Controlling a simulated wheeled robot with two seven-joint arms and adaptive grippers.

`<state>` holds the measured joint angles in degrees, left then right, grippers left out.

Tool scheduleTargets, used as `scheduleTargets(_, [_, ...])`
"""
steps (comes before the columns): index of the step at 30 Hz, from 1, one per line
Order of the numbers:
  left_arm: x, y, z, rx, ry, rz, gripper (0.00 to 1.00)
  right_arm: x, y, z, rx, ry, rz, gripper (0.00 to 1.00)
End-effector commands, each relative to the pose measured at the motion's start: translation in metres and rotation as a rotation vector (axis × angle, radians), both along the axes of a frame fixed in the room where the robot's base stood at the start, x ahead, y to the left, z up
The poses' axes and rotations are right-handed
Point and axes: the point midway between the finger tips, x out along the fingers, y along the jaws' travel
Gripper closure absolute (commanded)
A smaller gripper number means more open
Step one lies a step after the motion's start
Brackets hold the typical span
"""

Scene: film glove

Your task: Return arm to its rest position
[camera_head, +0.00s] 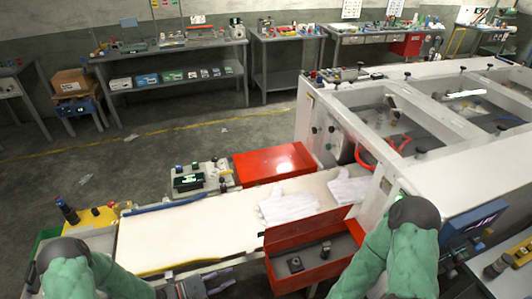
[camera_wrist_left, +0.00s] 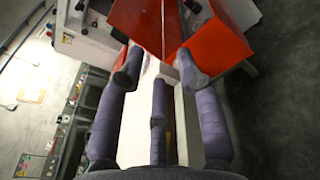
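My left arm, in a green padded sleeve, comes in at the lower left of the head view. My left gripper (camera_head: 215,284) is at the bottom edge, in front of the white belt (camera_head: 180,232). In the left wrist view my left gripper (camera_wrist_left: 157,72) has its purple-grey fingers spread apart with nothing held between them. My right arm (camera_head: 400,255), also green, is bent at the lower right of the head view. Its gripper is out of view. One white glove (camera_head: 288,206) lies flat on the belt, and another (camera_head: 350,187) lies by the machine opening.
A red open bin (camera_head: 312,238) with small dark parts stands at the belt's near side, close to my right arm. Another red tray (camera_head: 273,163) is at its far side. The large white machine (camera_head: 345,130) fills the right. Open floor (camera_head: 90,160) lies behind the belt.

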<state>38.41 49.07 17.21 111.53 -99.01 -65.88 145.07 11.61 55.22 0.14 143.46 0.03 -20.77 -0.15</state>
Motion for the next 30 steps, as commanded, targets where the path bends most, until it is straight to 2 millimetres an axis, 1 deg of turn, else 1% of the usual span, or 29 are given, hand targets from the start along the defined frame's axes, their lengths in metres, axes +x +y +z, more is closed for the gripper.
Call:
scheduleTargets(4, [0.013, -0.008, -0.014, 0.131, -0.085, 0.044, 0.64, 0.0, 0.0, -0.004, 0.0, -0.001, 0.0, 0.6])
scheduleTargets(7, [0.021, -0.013, -0.028, 0.266, -0.155, 0.067, 0.64, 0.0, 0.0, -0.007, 0.0, -0.001, 0.0, 0.6])
scheduleTargets(10, [0.025, -0.018, -0.044, 0.417, -0.216, 0.068, 0.64, 0.0, 0.0, -0.01, 0.0, -0.001, 0.0, 0.6])
scheduleTargets(14, [0.022, -0.022, -0.065, 0.614, -0.28, 0.031, 0.64, 0.0, 0.0, -0.014, 0.0, -0.001, 0.0, 0.6])
scheduleTargets(17, [0.014, -0.025, -0.081, 0.757, -0.317, -0.029, 0.64, 0.0, 0.0, -0.017, 0.0, -0.001, 0.0, 0.6])
scheduleTargets(23, [-0.016, -0.03, -0.11, 1.007, -0.374, -0.225, 0.64, 0.0, 0.0, -0.023, 0.0, 0.0, 0.0, 0.6])
scheduleTargets(26, [-0.037, -0.032, -0.121, 1.104, -0.396, -0.355, 0.64, 0.0, 0.0, -0.026, 0.0, -0.001, 0.0, 0.6])
scheduleTargets(29, [-0.062, -0.034, -0.13, 1.176, -0.419, -0.502, 0.64, 0.0, 0.0, -0.029, 0.0, -0.001, 0.0, 0.6])
scheduleTargets(30, [-0.073, -0.036, -0.133, 1.198, -0.429, -0.565, 0.64, 0.0, 0.0, -0.03, 0.0, 0.0, 0.0, 0.6])
